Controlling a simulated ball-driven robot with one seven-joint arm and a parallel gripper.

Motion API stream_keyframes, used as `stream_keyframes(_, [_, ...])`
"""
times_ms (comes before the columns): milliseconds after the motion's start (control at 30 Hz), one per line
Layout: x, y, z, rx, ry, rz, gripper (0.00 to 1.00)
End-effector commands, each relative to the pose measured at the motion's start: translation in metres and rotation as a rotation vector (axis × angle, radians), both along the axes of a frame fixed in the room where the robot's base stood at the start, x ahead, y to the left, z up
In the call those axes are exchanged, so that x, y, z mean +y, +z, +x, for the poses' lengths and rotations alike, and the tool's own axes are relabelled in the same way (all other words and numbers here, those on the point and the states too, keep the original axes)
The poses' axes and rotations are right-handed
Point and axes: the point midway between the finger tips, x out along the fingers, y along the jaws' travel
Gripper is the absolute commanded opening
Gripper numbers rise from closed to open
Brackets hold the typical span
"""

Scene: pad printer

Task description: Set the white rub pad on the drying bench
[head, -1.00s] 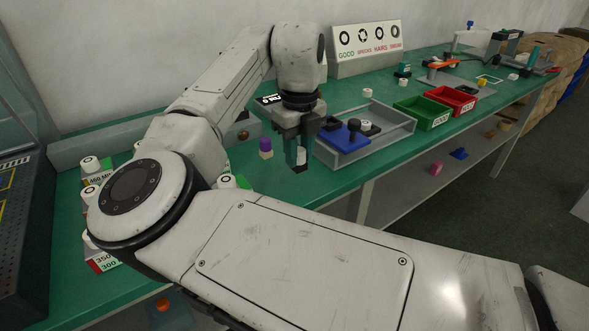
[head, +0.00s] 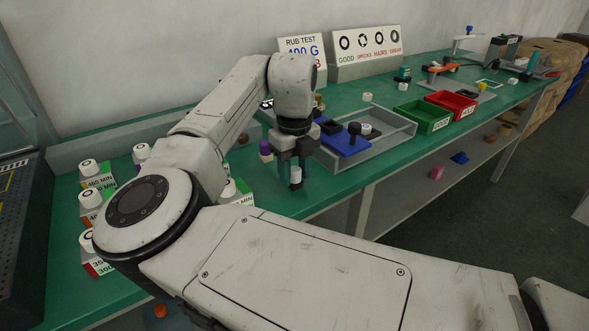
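My gripper (head: 294,166) points down near the front edge of the green bench (head: 336,192), just in front of the blue block. A small white cylinder with a dark lower end, which looks like the white rub pad (head: 296,175), sits between its fingers. The fingers seem closed on it, and the wrist hides their upper part. I cannot tell whether its lower end touches the bench. No label in view names the drying bench.
A grey tray (head: 401,133) holds a blue block (head: 345,144) and other parts. A purple-topped piece (head: 265,148) stands left of my gripper. Green (head: 430,122) and red (head: 459,108) bins stand to the right. Labelled blocks with white caps crowd the left.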

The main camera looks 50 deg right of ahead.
Motion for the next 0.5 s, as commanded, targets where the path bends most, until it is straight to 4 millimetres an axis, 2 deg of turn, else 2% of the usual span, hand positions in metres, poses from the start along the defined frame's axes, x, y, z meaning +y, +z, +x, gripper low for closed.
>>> stream_keyframes(33, [0.000, 0.000, 0.000, 0.000, 0.000, 0.000, 0.48])
stream_keyframes(133, [0.000, 0.000, 0.000, 0.000, 0.000, 0.000, 0.56])
stream_keyframes(367, [0.000, 0.001, 0.000, -0.001, 0.000, 0.001, 0.56])
stream_keyframes(500, [0.000, 0.011, 0.000, -0.002, 0.000, 0.000, 0.56])
